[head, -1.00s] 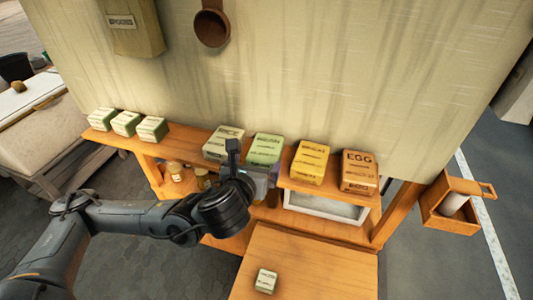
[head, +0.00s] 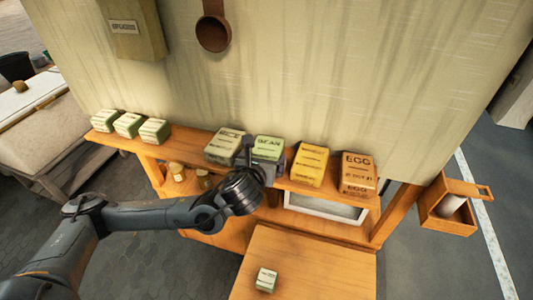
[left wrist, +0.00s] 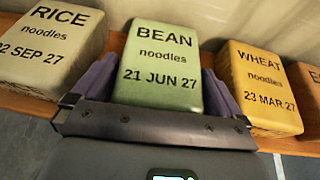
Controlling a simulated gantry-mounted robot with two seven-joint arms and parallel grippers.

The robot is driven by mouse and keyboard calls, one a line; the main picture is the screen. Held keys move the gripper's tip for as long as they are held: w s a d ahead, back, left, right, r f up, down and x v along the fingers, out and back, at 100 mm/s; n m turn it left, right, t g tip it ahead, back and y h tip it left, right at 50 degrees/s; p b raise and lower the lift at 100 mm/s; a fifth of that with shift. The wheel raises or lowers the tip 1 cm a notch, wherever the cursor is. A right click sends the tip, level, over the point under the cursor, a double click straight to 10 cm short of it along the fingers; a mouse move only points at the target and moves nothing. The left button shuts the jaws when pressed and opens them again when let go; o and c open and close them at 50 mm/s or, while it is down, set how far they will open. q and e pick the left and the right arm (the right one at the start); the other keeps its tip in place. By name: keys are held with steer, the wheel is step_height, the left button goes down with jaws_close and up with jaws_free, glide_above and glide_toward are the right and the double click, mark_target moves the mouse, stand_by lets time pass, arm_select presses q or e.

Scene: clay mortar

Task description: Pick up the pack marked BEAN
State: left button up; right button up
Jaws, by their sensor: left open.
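The green pack marked BEAN (head: 269,146) stands on the wooden shelf between the RICE pack and the yellow WHEAT pack. In the left wrist view the BEAN pack (left wrist: 159,70) reads "BEAN noodles 21 JUN 27". My left gripper (left wrist: 155,95) is open, with one purple-grey finger on each side of the BEAN pack's lower part. I cannot tell whether the fingers touch it. In the head view my left gripper (head: 259,163) is in front of the pack and hides its lower front. My right gripper is not in view.
The RICE pack (left wrist: 52,47) is close on the left and the WHEAT pack (left wrist: 262,86) close on the right. An EGG pack (head: 358,172) stands further right. Several small green packs (head: 128,125) are at the shelf's left. A small pack (head: 266,280) lies on the lower table.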

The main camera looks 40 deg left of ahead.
arm_select(q)
steer(key=c, duration=0.8)
steer(key=shift+r, duration=0.1)
